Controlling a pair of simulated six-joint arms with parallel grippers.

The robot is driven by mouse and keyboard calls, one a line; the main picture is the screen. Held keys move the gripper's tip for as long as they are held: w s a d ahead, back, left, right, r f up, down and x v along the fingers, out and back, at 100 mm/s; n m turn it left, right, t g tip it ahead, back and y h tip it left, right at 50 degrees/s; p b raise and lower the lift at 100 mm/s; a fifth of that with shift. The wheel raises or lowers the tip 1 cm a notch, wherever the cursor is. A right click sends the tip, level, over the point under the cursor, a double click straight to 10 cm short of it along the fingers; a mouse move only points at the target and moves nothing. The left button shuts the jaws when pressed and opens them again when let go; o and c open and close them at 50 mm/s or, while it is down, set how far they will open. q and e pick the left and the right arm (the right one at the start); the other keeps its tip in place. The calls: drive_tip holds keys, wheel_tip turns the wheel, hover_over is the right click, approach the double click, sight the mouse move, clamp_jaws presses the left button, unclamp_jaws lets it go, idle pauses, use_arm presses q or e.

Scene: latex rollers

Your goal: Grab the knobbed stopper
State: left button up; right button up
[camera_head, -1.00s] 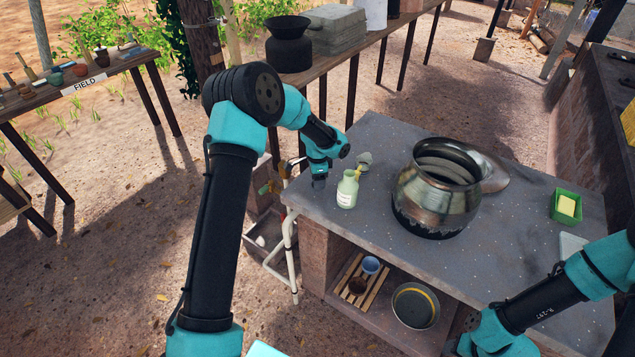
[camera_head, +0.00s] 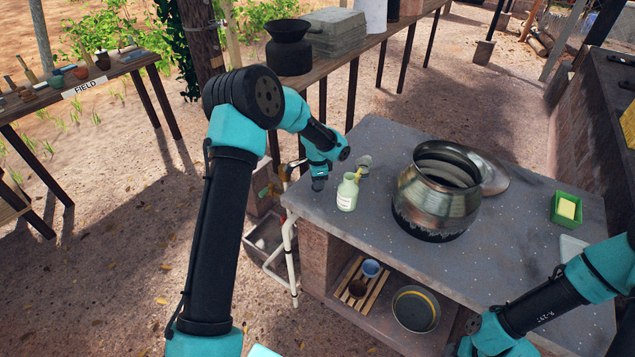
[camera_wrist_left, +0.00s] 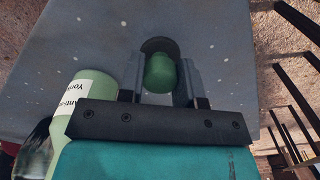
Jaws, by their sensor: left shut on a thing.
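The knobbed stopper (camera_wrist_left: 161,74) shows in the left wrist view as a green rounded knob on a dark round disc. My left gripper (camera_wrist_left: 167,78) has one finger on each side of the knob and is shut on it. In the head view my left gripper (camera_head: 318,184) points down at the left corner of the grey speckled table (camera_head: 380,235); the stopper is hidden there. I cannot tell whether the disc touches the table. My right arm shows at the lower right, with its gripper out of view.
A pale green bottle (camera_head: 347,193) with a white label stands close beside the left gripper. A large metal pot (camera_head: 435,200) stands mid-table, and a green tray (camera_head: 567,208) holds a yellow block. The front tabletop is clear.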

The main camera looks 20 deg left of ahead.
use_arm(q)
drive_tip(key=shift+r, duration=1.6)
drive_tip(key=shift+s+d+r, duration=0.15)
drive_tip(key=shift+s+r, duration=0.05)
drive_tip(key=shift+s, duration=0.05)
drive_tip(key=s+d, duration=0.3)
drive_tip(key=s, duration=0.4)
drive_tip(key=s+d+r, duration=0.1)
drive_tip(key=s+d, duration=0.2)
drive_tip(key=s, duration=0.4)
drive_tip(key=shift+d+r, duration=0.15)
drive_tip(key=shift+d, duration=0.2)
drive_tip(key=shift+r, duration=0.1)
